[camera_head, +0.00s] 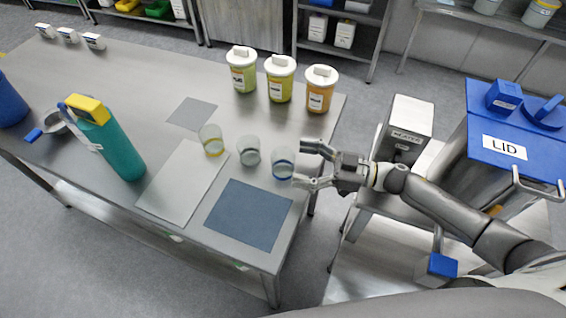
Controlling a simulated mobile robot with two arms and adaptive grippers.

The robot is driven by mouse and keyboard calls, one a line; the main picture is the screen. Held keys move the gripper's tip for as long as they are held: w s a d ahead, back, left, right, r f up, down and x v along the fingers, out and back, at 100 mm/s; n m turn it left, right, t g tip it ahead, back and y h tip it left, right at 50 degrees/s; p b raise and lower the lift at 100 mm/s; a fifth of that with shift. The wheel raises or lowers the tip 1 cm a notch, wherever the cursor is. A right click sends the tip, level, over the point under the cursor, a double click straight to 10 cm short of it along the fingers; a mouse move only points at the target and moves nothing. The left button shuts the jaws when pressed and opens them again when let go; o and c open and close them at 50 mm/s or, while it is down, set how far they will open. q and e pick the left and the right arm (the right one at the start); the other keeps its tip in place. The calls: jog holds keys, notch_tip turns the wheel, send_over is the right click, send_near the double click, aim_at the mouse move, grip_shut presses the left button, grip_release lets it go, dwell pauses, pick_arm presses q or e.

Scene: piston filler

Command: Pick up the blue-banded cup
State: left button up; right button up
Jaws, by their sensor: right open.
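The blue-banded cup (283,162) is a small clear cup with a blue band. It stands upright on the steel table (112,62) near its right edge. My right gripper (312,164) comes in from the right, with its two fingers spread and pointing at the cup. The fingertips are close to the cup's right side; I cannot tell whether they touch it. Nothing shows between the fingers except perhaps the cup's edge. My left gripper does not show.
A grey-banded cup (249,151) stands close left, and a yellow-banded cup (212,139) beyond it. Three lidded jars (280,79) stand behind. A dark blue mat (249,214) lies in front. A teal bottle (119,147) is at left. A blue lidded bin (530,145) stands right.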

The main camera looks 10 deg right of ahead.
aim_at(281, 159)
jog(key=p+x, duration=0.1)
jog(key=x, duration=0.4)
jog(key=shift+w+a, duration=0.1)
jog(key=shift+a, duration=0.15)
jog(key=shift+c, duration=0.4)
jog(key=c, duration=1)
